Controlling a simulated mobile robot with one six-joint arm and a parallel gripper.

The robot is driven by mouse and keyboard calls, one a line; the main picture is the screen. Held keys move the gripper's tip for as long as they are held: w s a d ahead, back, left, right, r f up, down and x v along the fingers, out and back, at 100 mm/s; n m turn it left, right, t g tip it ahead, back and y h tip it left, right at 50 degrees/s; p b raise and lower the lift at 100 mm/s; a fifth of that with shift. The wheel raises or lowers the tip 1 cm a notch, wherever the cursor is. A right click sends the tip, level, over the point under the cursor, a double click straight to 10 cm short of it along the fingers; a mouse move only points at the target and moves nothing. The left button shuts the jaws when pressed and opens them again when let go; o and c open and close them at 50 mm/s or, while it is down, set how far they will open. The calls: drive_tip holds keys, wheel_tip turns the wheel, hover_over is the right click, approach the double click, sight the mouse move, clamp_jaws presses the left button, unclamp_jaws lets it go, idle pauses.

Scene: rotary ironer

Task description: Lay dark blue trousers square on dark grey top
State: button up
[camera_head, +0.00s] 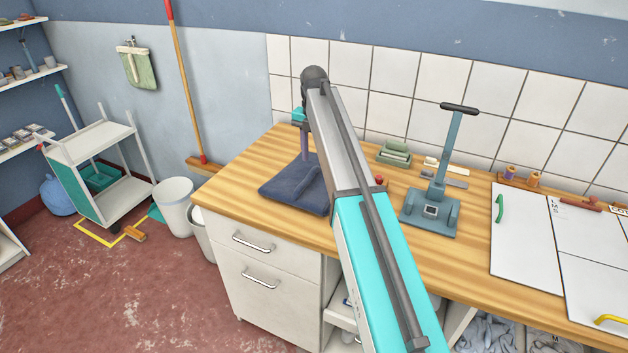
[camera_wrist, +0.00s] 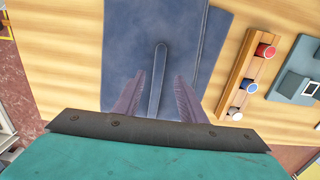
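The dark blue folded trousers (camera_head: 284,190) lie flat on the wooden counter in the head view. In the wrist view the trousers (camera_wrist: 130,40) fill the top middle, with a narrow raised strip (camera_wrist: 157,80) on them. A second, similarly dark cloth layer (camera_wrist: 219,52) sticks out at a slant past their right edge; I cannot tell surely whether it is the dark grey top. My gripper (camera_wrist: 158,88) is over the cloth, its two purple fingers apart on either side of the strip, with gaps showing. In the head view my gripper (camera_head: 306,142) is partly hidden by my arm.
A wooden rack with spools (camera_wrist: 244,80) stands right of the cloth. A blue-grey press with an upright handle (camera_head: 432,200) stands further right, and a green box (camera_head: 394,153) behind. Bare counter (camera_head: 262,150) shows left of and behind the cloth.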

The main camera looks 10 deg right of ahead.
sight(313, 171)
drive_tip(key=shift+f, duration=0.1)
drive_tip(key=shift+w+f+p, duration=0.15)
drive_tip(key=shift+f+p, duration=0.95)
drive_tip(key=shift+f, duration=1.4)
clamp_jaws()
